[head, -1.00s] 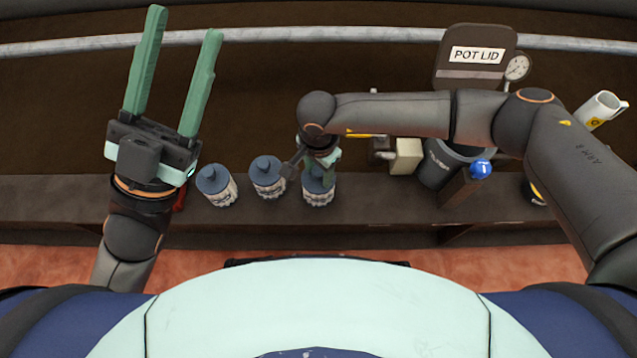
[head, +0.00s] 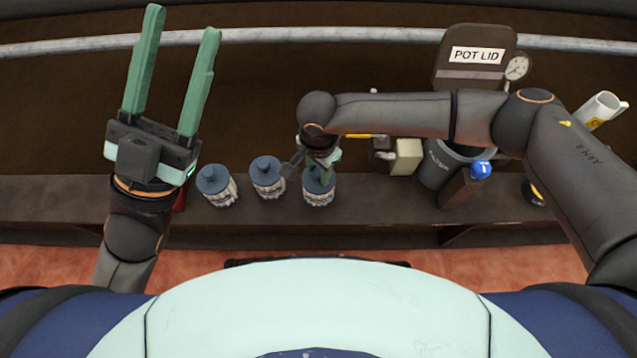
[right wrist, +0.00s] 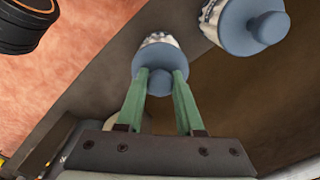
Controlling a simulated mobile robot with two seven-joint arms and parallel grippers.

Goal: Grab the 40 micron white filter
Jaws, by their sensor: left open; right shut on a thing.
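Three filters with blue-grey caps and pale printed bodies stand in a row on the dark ledge: a left one (head: 217,187), a middle one (head: 267,180) and a right one (head: 318,190). Their micron labels are too small to read. My right gripper (head: 321,170) comes down from above and is shut on the cap knob of the right filter, which stands upright. The right wrist view shows its green fingers on both sides of the knob of that filter (right wrist: 158,50). My left gripper (head: 176,75) is open, empty and raised at the left.
The middle filter (right wrist: 255,25) stands close beside the held one. A dark pot (head: 440,165), a POT LID panel (head: 476,56), a gauge (head: 516,68), a blue ball knob (head: 480,168) and a white cup (head: 601,108) are at the right. A metal rail (head: 350,36) runs behind.

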